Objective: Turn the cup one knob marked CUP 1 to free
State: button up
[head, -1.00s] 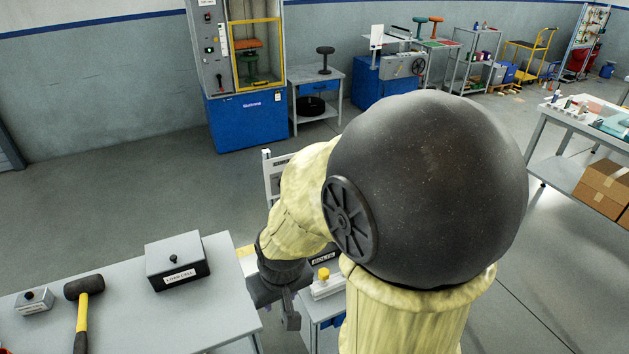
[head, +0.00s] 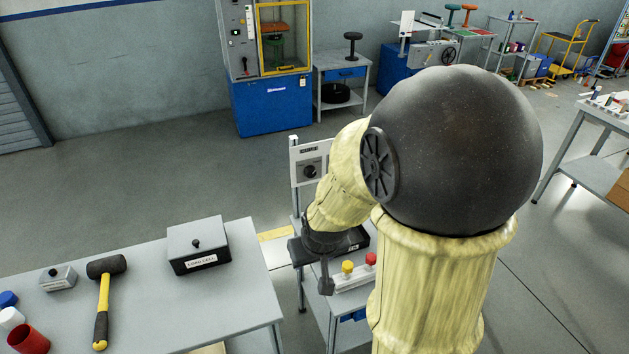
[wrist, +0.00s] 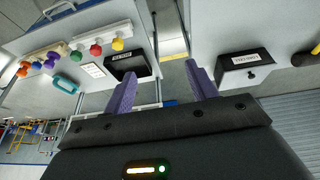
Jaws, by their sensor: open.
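My gripper (wrist: 162,90) is open and empty, with two purple fingers apart over the gap between two benches. In the head view my gripper (head: 326,283) hangs left of a white block with a yellow knob (head: 347,267) and a red knob (head: 370,259). In the wrist view that block (wrist: 108,36) carries yellow (wrist: 118,44), red (wrist: 96,50) and green (wrist: 76,55) knobs, and a second strip has orange and purple ones. A dark dial (head: 310,171) sits on an upright panel. I cannot read a CUP 1 marking on any knob. My arm hides part of the small bench.
A grey bench (head: 235,305) at left holds a dark box marked LOAD CELL (head: 198,245) and a mallet (head: 103,300). A labelled black tray (wrist: 130,66) lies beside the knob block. A blue cabinet (head: 270,105) stands behind. The floor between is clear.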

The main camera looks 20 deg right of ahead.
jog(key=w+d+f+t+b, duration=0.3)
jog(key=w+d+f+t, duration=0.1)
jog(key=w, duration=0.3)
jog(key=w+d+f+t+y+b, duration=0.1)
jog(key=w+d+f+t+b, duration=0.2)
jog(key=w+d, duration=0.4)
jog(key=w+d+f+m+t+y+b, duration=0.1)
jog(key=w+d+f+t+b, duration=0.3)
jog(key=w, duration=0.4)
jog(key=d+t, duration=0.1)
jog(key=t, duration=0.1)
jog(key=shift+d+f+t, duration=0.3)
jog(key=shift+t, duration=0.1)
jog(key=p, duration=0.1)
send_near(312, 175)
jog(key=w, duration=0.7)
jog(key=shift+w+a+r, duration=0.1)
jog(key=shift+w+a, duration=0.2)
jog(key=shift+w, duration=0.05)
jog(key=shift+w+a, duration=0.15)
jog(key=shift+w, duration=0.25)
